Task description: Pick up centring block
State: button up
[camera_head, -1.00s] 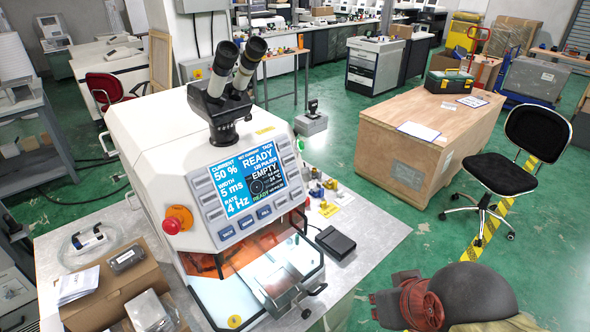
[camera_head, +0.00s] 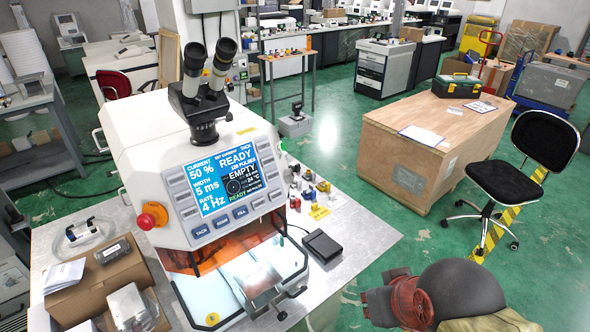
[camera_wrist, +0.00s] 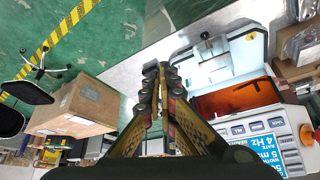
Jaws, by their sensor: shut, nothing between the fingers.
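My gripper (camera_wrist: 152,72) is shut and empty in the wrist view, its fingertips meeting above the floor and bench edge. I cannot tell which thing is the centring block. Several small metal and coloured parts (camera_head: 312,190) stand on the bench to the right of the white machine (camera_head: 140,150), too small to make out. The machine has a lit screen reading READY and EMPTY, and an orange window above a lit chamber with a metal front piece (camera_head: 264,296). The machine also shows in the wrist view (camera_wrist: 290,125), to the right of my gripper.
A black pedal-like box (camera_head: 322,246) lies on the metal bench (camera_head: 365,235) right of the machine. A cardboard box (camera_head: 85,290) stands at the left. A wooden crate (camera_head: 400,170) and a black chair (camera_head: 505,185) stand on the green floor at the right, with open floor between bench and crate.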

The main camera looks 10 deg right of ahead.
aim_at(296, 167)
jog(key=i+l+z, duration=0.4)
jog(key=l, duration=0.15)
jog(key=i+l+z, duration=1)
jog(key=i, duration=0.35)
jog(key=i+l+z, duration=0.3)
jog(key=i, duration=0.15)
jog(key=i+j+u, duration=0.15)
jog(key=i+u, duration=0.2)
jog(key=u, duration=0.15)
jog(key=i+u, duration=0.5)
jog(key=i+l+u, duration=0.15)
jog(key=u, duration=0.3)
jog(key=i+j+u, duration=0.25)
jog(key=i+u, duration=0.2)
jog(key=i+j+u, duration=0.15)
jog(key=i+u, duration=0.7)
jog(key=i+l+u, duration=0.15)
jog(key=i+u, duration=0.55)
jog(key=i, duration=0.15)
